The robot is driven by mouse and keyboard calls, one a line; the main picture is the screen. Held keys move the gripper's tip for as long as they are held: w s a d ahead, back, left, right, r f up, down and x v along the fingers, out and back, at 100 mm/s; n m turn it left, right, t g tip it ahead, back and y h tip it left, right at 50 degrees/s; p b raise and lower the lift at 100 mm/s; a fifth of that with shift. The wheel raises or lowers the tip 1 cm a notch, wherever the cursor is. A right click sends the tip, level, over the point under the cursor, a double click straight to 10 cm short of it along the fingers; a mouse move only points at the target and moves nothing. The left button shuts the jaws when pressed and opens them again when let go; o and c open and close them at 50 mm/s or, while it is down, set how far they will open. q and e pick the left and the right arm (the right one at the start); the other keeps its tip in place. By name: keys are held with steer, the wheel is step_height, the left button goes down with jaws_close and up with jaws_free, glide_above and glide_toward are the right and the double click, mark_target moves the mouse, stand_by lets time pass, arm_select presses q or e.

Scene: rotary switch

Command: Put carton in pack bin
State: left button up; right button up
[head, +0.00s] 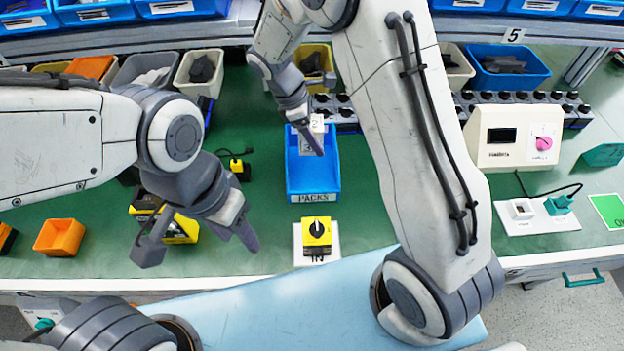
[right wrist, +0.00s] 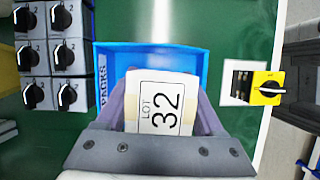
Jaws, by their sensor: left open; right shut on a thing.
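The carton (right wrist: 160,103), a white box with a "LOT 32" label, is between the fingers of my right gripper (right wrist: 160,112), which is shut on it. In the head view the carton (head: 318,124) is partly hidden by my right gripper (head: 307,140). The pack bin (head: 313,185) is a blue open bin labelled "PACKS" on the green bench. The right gripper and carton are above its far part; the bin (right wrist: 195,62) lies behind the carton in the right wrist view. My left gripper (head: 200,246) is open and empty at the bench's front left.
A yellow rotary switch (head: 317,232) sits on a white plate in front of the bin. A yellow-black box (head: 181,228) is behind the left gripper. Rows of grey rotary switches (head: 540,99) stand at the back. An orange bin (head: 60,237) is at left, a cream tester (head: 515,137) at right.

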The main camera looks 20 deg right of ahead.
mark_target(321, 171)
steer(key=shift+w+a+f+n, duration=0.1)
steer(key=shift+f+n, duration=0.3)
steer(key=shift+f, duration=0.05)
step_height(321, 171, down, 9)
steer(key=shift+r, duration=0.1)
steer(key=shift+f, duration=0.2)
steer(key=o, duration=1.5)
steer(key=s+v, duration=0.1)
steer(key=v, duration=1.1)
steer(key=s+a+r+m+y, duration=0.1)
steer(key=s+r+m, duration=0.1)
steer(key=s, duration=0.6)
steer(key=s+a+r+m+y, duration=0.2)
steer(key=s+r+m, duration=0.1)
steer(key=s, duration=0.6)
steer(key=s+a+r+m+t+y, duration=0.1)
steer(key=s+a+r+m+y, duration=0.1)
steer(key=s, duration=0.7)
step_height(321, 171, up, 2)
steer(key=shift+r+m, duration=0.1)
steer(key=shift+m, duration=0.6)
